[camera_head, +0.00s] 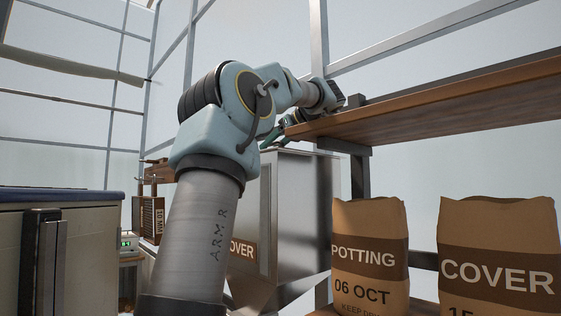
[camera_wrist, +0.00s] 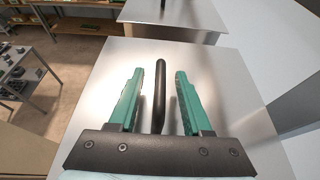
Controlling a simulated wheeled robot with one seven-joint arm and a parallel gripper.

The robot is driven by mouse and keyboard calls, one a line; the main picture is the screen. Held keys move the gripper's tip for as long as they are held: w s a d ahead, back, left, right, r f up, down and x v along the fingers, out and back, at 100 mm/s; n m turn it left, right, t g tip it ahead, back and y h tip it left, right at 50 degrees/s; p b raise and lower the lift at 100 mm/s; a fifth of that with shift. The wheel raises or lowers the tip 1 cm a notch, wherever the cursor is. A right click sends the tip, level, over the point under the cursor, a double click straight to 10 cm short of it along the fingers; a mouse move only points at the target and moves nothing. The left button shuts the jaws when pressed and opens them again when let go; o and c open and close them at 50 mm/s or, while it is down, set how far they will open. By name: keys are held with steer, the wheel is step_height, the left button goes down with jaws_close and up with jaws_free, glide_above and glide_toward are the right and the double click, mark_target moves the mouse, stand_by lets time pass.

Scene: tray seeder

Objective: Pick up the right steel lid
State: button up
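The right steel lid (camera_wrist: 225,105) fills the middle of the wrist view, a flat shiny plate with a black bar handle (camera_wrist: 160,80). My gripper (camera_wrist: 158,76) has two green fingers spread apart, one on each side of the handle. Gaps show between the handle and both fingers, and how far down the fingers reach is hard to tell. In the head view my gripper (camera_head: 276,139) is small and partly hidden by my arm, at the top of the steel hopper (camera_head: 305,205). The lid's handle is not visible there.
A second steel lid (camera_wrist: 170,14) lies beyond, at the top of the wrist view. In the head view a wooden shelf (camera_head: 450,108) runs close beside my wrist. A potting bag (camera_head: 370,250) and a cover bag (camera_head: 498,250) stand below it.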

jaws_close()
stand_by(1.2)
